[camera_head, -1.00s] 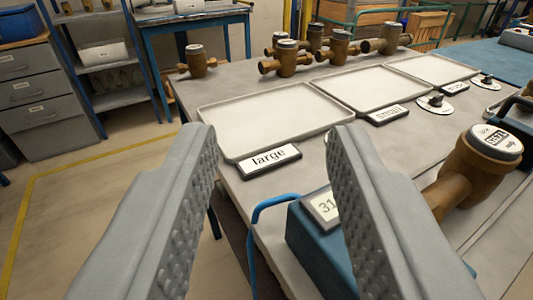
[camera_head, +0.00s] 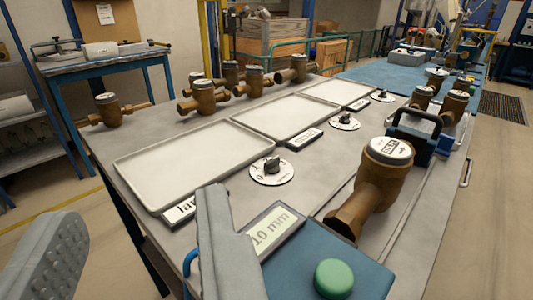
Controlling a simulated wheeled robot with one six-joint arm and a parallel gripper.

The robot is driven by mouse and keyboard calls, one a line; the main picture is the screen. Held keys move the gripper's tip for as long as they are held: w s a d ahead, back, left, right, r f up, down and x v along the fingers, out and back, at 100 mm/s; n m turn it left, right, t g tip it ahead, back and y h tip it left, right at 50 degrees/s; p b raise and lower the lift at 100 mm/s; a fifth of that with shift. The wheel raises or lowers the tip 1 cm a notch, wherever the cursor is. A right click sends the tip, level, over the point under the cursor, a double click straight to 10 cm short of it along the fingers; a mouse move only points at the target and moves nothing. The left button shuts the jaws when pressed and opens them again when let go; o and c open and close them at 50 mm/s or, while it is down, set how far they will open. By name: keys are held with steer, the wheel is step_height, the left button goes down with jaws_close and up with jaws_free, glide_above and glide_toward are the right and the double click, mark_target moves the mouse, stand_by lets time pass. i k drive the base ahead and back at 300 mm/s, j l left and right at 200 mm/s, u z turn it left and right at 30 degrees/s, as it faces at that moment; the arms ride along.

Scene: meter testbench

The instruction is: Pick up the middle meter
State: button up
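Several brown meters with pale round tops are in view. The largest-looking meter (camera_head: 372,190) lies in the right foreground, close to the camera, its pipe end toward me. A cluster of meters (camera_head: 235,82) stands at the far left back of the table, with one meter (camera_head: 110,108) apart at its left. More meters (camera_head: 453,107) stand at the back right. Which one is the middle meter I cannot tell. My gripper (camera_head: 140,205) is open and empty at the lower left, its fingers wide apart, left of the foreground meter.
Three empty trays (camera_head: 195,160) run along the grey table (camera_head: 310,165), with label plates and round dials beside them. A blue device (camera_head: 330,250) with a green button and display stands in front. Another blue clamp-like device (camera_head: 425,135) stands behind the foreground meter.

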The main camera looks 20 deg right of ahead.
mark_target(452, 110)
steer(key=k+l+u, duration=0.1)
steer(key=l, duration=0.3)
steer(key=k+l, duration=0.35)
steer(key=l+u, duration=0.25)
steer(key=l, duration=0.6)
steer(key=l+u, duration=0.25)
steer(key=l, duration=0.6)
steer(key=i+l+u, duration=0.25)
steer(key=l, duration=0.3)
steer(key=i+l+u, duration=0.1)
steer(key=i+l, duration=0.35)
